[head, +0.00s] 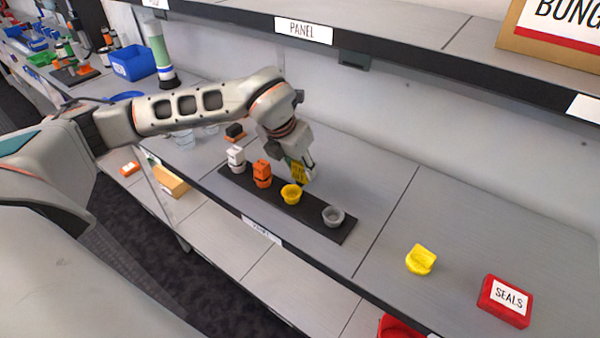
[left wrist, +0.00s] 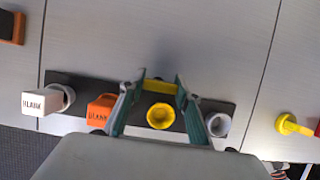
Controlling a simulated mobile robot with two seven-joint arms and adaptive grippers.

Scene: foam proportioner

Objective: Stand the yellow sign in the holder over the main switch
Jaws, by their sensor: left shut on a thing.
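The yellow sign (head: 299,172), a small block with dark lettering, is gripped by my left gripper (head: 303,167). In the left wrist view the sign (left wrist: 160,87) shows between the two teal fingers, close above and behind the yellow cup. In the head view it is at the back edge of the black strip (head: 315,218). Whether it touches the strip cannot be told. The strip carries an open yellow cup (head: 292,194), an open grey cup (head: 333,216), an orange block (head: 262,174) and a white block (head: 235,159). No label identifies the main switch or its holder. My right gripper is not in view.
A yellow piece (head: 420,260) and a red SEALS box (head: 504,301) stand on the grey bench at right. A shelf with a PANEL label (head: 303,30) overhangs the back. The bench right of the strip is mostly free.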

